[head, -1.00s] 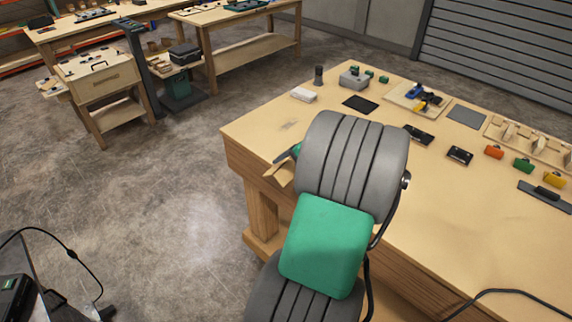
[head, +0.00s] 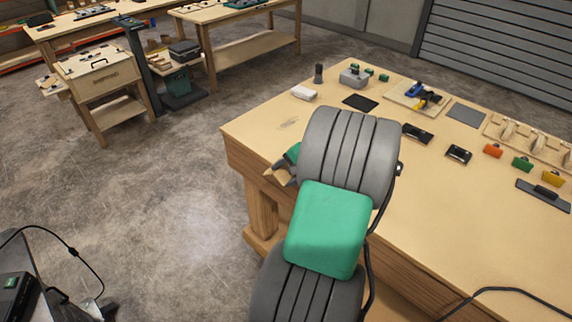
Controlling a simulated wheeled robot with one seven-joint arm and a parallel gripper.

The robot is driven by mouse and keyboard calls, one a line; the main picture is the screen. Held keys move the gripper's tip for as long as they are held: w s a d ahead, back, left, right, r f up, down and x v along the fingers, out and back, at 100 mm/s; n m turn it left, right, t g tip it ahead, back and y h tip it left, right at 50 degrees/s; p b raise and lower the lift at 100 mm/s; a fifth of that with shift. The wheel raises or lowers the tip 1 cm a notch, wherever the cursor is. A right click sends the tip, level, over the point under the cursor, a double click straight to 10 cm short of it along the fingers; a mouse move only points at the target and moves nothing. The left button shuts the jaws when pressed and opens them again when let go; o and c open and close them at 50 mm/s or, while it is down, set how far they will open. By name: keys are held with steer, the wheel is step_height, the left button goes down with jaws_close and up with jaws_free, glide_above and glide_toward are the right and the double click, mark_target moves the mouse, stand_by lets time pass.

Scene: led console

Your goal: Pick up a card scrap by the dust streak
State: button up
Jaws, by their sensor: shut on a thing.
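My gripper (head: 281,168) shows just past the near left edge of the workbench, partly hidden behind my grey and green arm. It is shut on a small tan card scrap (head: 272,177), which shows at the fingertips. The exact grip is too small to make out. The dust streak (head: 289,123) is a faint grey smudge on the bench top, above the gripper in the picture and apart from it.
Black modules (head: 417,134) and coloured blocks lie to the right.

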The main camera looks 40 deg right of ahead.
steer(key=c, duration=0.3)
